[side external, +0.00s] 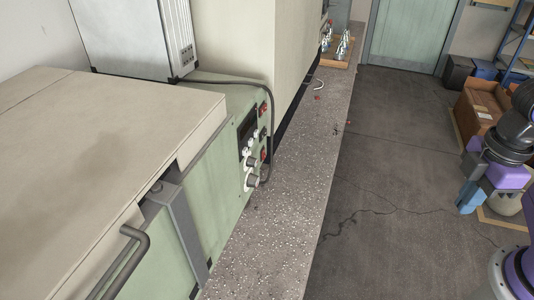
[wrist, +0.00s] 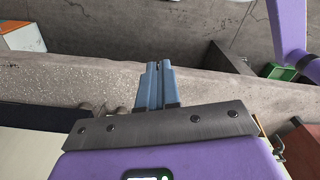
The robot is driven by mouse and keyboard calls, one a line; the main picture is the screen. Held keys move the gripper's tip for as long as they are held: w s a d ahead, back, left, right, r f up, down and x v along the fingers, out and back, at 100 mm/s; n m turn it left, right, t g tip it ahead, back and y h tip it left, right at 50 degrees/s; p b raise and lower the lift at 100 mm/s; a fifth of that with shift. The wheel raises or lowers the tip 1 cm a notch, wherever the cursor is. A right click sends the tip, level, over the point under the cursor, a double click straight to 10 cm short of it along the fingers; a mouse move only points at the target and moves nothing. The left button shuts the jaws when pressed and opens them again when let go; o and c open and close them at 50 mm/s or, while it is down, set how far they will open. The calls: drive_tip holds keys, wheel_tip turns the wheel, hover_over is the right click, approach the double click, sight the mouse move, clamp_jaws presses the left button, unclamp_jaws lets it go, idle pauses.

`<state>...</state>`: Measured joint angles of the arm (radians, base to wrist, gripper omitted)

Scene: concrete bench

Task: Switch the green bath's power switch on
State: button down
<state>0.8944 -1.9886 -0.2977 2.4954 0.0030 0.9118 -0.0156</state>
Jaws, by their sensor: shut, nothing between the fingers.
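The green bath (side external: 225,170) stands at the left in the side external view, with a pale lid (side external: 100,130). Its front panel (side external: 240,180) carries pale knobs, a dark display, an upper red part (side external: 262,108) and a lower red switch (side external: 263,155). Which red part is the power switch, and its position, are too small to tell. My gripper (side external: 467,207) is at the far right, well away from the panel across the dark floor. In the wrist view, my gripper (wrist: 158,68) has its blue fingers together with nothing between them. I cannot make out the panel there.
A speckled ledge (side external: 285,190) runs along the bath's front. A black cable (side external: 240,82) loops over the panel. A white box (side external: 135,40) stands behind the bath. A wooden tray (side external: 335,63) with shiny items and brown boxes (side external: 480,108) lie farther back. The floor between is open.

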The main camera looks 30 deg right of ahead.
sight(264, 154)
drive_tip(key=w+a+n, duration=0.4)
drive_tip(key=w+a, duration=0.3)
drive_tip(key=w, duration=0.1)
drive_tip(key=w+a+f+n, duration=0.1)
drive_tip(key=w+n, duration=0.2)
drive_tip(key=w, duration=0.6)
drive_tip(key=w+a+f+n+t+y, duration=0.1)
drive_tip(key=w+n, duration=0.3)
drive_tip(key=w, duration=0.5)
drive_tip(key=w+a+f+n+t+y, duration=0.1)
drive_tip(key=w+a+f+n, duration=0.1)
drive_tip(key=w, duration=0.8)
drive_tip(key=shift+a+f+n, duration=0.3)
drive_tip(key=shift+a+n, duration=0.4)
drive_tip(key=shift+w+f, duration=0.1)
drive_tip(key=w+a+f, duration=0.5)
drive_tip(key=f, duration=0.4)
drive_tip(key=shift+f, duration=0.35)
drive_tip(key=shift+w+a, duration=0.1)
drive_tip(key=shift+a, duration=0.05)
